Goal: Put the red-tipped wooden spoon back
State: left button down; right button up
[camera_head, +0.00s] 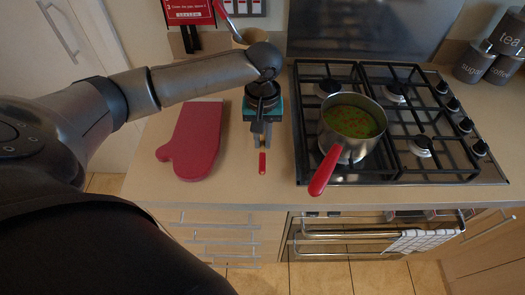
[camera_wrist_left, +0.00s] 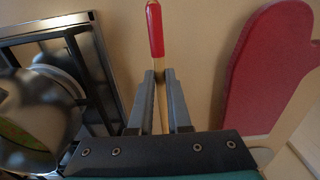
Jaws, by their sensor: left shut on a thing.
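The red-tipped wooden spoon (camera_head: 262,163) is held in my left gripper (camera_head: 261,143), over the counter left of the hob. In the left wrist view, its red tip (camera_wrist_left: 155,30) sticks out past the fingers, and its pale wooden shaft runs between the fingers of the left gripper (camera_wrist_left: 160,78). The fingers are shut on the shaft. The other end of the spoon is hidden by the gripper. I cannot tell whether the spoon touches the counter. My right gripper is not in view.
A pot of green soup (camera_head: 352,120) stands on the hob (camera_head: 405,165), its red handle jutting forward. A red oven mitt (camera_head: 190,145) lies left of the gripper.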

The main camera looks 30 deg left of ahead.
pick_arm(q)
notch_tip(320, 180, down, 5)
jog(key=shift+r+b, duration=0.15)
jog(key=shift+b, duration=0.3)
jog(key=c, duration=0.9)
grip_release()
jog(key=shift+o, duration=0.2)
jog(key=shift+r, duration=0.1)
notch_tip(320, 180, up, 12)
jog(key=shift+p, duration=1.15)
